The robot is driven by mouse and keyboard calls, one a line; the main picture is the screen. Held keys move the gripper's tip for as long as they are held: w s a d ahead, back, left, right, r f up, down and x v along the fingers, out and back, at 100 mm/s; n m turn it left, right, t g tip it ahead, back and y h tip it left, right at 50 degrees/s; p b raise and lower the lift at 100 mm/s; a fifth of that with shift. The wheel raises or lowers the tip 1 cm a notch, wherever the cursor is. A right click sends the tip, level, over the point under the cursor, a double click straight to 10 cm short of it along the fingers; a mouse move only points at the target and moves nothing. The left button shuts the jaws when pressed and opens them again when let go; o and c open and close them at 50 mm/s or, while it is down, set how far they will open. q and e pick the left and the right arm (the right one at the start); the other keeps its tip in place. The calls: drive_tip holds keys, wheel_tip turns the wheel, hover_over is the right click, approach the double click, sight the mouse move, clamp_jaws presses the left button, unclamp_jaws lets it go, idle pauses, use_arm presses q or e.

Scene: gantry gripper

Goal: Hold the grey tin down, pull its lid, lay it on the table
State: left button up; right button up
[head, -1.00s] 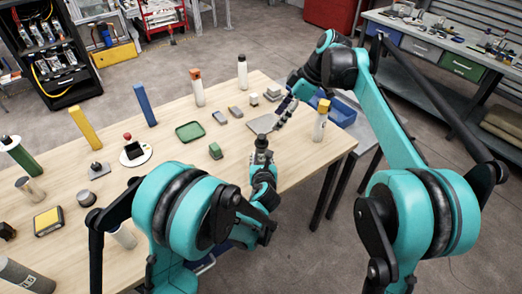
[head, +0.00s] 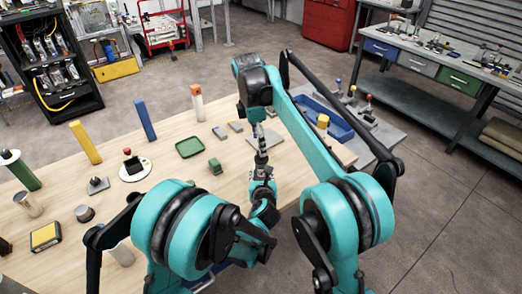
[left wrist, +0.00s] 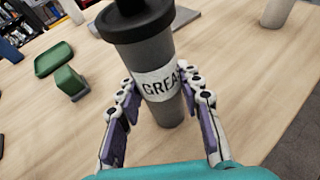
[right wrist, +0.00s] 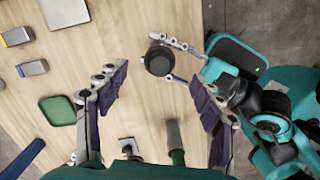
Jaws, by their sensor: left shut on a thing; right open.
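The grey tin (left wrist: 150,52) stands upright on the table, with part of a "GREA" label showing. Its black lid (left wrist: 135,20) with a knob is on top. My left gripper (left wrist: 158,82) is shut around the tin's body, one finger on each side. In the right wrist view the lid (right wrist: 158,60) shows from above, ahead of my right gripper (right wrist: 163,93). That gripper is open and empty, its fingers well apart, and the lid is beyond the fingertips. In the head view my left gripper (head: 261,168) is low, and my right arm's wrist hides much of what is behind.
A green tray (head: 190,147), a green block (head: 215,166) and a white round plate (head: 134,169) are on the wooden table, left of the tin. Upright yellow (head: 85,142) and blue (head: 146,119) blocks stand further back. Bare wood lies between these things.

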drive_tip(key=shift+w+d+f, duration=0.1)
drive_tip(key=shift+d+f, duration=0.05)
drive_tip(key=shift+f, duration=1.15)
drive_tip(key=shift+d+f, duration=0.15)
drive_tip(key=shift+f, duration=1.1)
drive_tip(key=c, duration=1.2)
drive_tip(key=shift+r, duration=1.55)
drive_tip(key=shift+r, duration=0.15)
drive_tip(key=shift+r, duration=1.35)
